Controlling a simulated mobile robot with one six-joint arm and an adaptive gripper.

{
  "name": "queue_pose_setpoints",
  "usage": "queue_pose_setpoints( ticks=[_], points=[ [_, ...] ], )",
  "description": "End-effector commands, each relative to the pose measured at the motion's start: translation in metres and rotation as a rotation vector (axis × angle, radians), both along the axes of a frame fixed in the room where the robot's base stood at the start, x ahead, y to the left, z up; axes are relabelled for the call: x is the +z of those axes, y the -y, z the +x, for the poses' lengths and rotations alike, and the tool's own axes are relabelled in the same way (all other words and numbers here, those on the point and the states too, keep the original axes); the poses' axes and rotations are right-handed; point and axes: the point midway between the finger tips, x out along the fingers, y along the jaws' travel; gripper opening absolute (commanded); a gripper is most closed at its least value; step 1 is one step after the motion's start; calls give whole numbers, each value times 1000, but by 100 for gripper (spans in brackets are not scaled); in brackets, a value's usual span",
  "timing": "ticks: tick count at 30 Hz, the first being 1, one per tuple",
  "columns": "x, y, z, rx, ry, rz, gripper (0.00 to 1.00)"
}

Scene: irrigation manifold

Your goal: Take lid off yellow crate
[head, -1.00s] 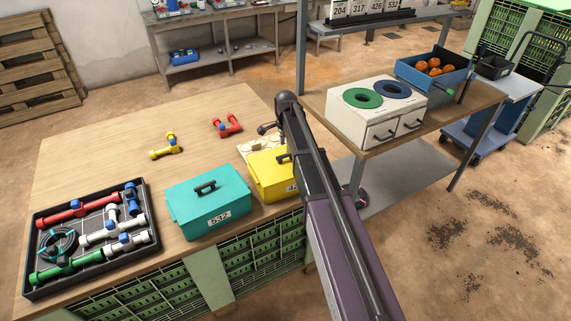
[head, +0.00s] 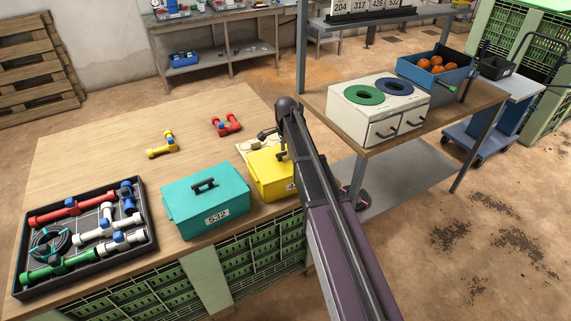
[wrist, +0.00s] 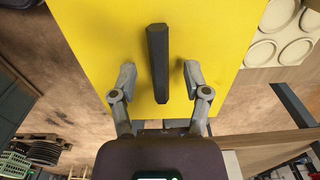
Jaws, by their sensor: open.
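The yellow crate (head: 266,177) stands on the wooden table beside the teal crate, partly hidden behind my arm. Its yellow lid (wrist: 215,35) is on and fills much of the wrist view. The lid's dark bar handle (wrist: 158,62) lies between my gripper's fingers. My gripper (wrist: 159,78) is open, with one finger on each side of the handle and a gap to it on both sides.
A teal lidded crate (head: 205,208) marked 532 stands just left of the yellow one. A black tray of pipe fittings (head: 150,240) lies at the table's left. Yellow (head: 160,149) and red (head: 227,127) fittings lie behind. A white box with round openings (head: 378,112) stands on the right bench.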

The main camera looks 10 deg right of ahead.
Motion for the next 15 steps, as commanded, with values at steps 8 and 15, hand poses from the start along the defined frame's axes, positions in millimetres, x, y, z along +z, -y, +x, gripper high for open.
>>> queue_pose_setpoints(
  ticks=[8, 15],
  points=[
    [-10, 0, 0, 0, 0, 0, 61],
    [-10, 0, 0, 0, 0, 0, 61]
  ],
)
